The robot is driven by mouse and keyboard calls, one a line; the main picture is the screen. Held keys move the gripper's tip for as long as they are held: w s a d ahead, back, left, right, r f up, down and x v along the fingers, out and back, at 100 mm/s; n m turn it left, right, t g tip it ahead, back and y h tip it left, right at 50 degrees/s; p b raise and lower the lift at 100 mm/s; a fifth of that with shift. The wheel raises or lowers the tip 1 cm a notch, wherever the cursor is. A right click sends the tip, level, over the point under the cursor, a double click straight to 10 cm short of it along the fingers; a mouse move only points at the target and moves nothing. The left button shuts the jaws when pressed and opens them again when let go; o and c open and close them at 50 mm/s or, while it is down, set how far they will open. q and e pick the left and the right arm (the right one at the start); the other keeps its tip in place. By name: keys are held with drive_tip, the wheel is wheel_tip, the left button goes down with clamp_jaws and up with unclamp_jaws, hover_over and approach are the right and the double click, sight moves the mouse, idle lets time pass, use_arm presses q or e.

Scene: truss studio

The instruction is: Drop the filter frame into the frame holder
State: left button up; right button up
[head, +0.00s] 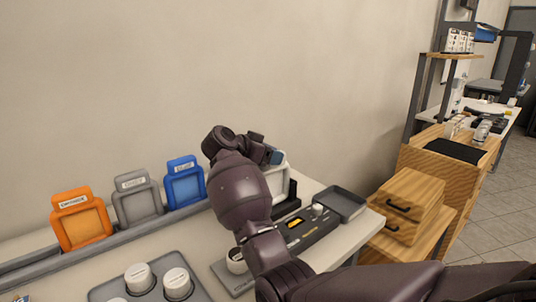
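Framed filters stand in a row on the bench: an orange frame (58,232), a grey frame (139,207) and a blue frame (184,187). A whitish frame (282,182) stands upright farther right, partly hidden behind my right arm. My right gripper (271,155) is at the top of this whitish frame. Its fingers are mostly hidden by my own wrist, so I cannot tell whether they grip it. A dark holder (288,207) shows at the foot of the whitish frame; I cannot tell whether the frame sits in it. My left gripper is out of view.
A grey tray (98,293) with white-lidded round pots (139,277) lies at the front. A dark device with a yellow display (295,223) and a small grey tray (345,202) are at the right. Wooden drawers (404,207) stand beyond the bench edge.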

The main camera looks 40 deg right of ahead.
drive_tip(key=shift+a+r, duration=0.2)
drive_tip(key=shift+a, duration=0.25)
drive_tip(key=p+v, duration=0.1)
drive_tip(key=v, duration=0.8)
drive_tip(key=shift+a+r+p, duration=0.15)
drive_tip(key=shift+a+p, duration=0.25)
drive_tip(key=shift+s, duration=0.1)
